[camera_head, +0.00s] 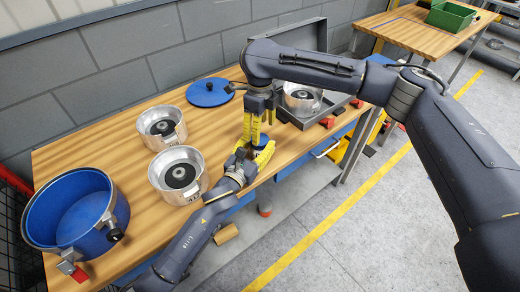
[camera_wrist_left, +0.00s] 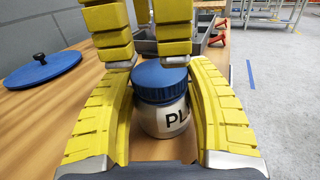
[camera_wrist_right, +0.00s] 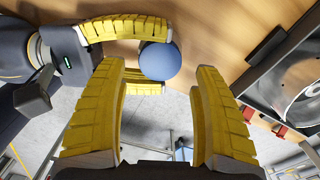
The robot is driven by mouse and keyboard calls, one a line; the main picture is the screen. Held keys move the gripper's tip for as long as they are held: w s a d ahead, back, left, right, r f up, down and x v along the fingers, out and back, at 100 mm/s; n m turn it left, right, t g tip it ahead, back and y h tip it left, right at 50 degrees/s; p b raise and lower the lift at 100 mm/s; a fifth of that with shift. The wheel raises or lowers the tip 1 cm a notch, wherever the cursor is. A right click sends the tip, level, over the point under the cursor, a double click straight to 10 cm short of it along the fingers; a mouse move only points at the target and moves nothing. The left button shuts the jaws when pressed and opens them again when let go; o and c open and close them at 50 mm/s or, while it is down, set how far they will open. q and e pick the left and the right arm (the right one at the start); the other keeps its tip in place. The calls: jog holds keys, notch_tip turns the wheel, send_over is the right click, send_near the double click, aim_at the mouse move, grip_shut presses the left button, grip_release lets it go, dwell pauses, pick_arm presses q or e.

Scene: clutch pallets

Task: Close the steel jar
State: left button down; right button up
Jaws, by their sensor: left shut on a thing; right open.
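The steel jar (camera_wrist_left: 166,120) stands upright on the wooden bench in the left wrist view, with a blue lid (camera_wrist_left: 160,82) on its mouth and the letters "PL" on its side. Whether the lid is fully tight cannot be told. My left gripper (camera_head: 258,157) is shut on the jar, its yellow fingers on either side. My right gripper (camera_head: 257,112) is open and points down just above the lid. In the right wrist view the round lid (camera_wrist_right: 160,61) lies between and beyond its fingertips. The fingers mostly hide the jar in the head view.
Two silver housings (camera_head: 162,127) (camera_head: 178,175) with dark discs, a blue pot (camera_head: 75,212) and a flat blue lid (camera_head: 210,92) stand on the bench (camera_head: 110,120). A grey open case (camera_head: 320,122) holding another housing is close behind the grippers. The bench's front edge is near.

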pick_arm(q)
jog(key=shift+f, duration=0.4)
pick_arm(e)
jog(key=o, duration=0.6)
notch_tip(320, 180, up, 12)
dwell(0.3)
pick_arm(q)
jog(key=c, duration=0.7)
grip_release()
jog(key=o, duration=0.3)
jog(key=shift+r, duration=0.25)
jog(key=v, duration=1.2)
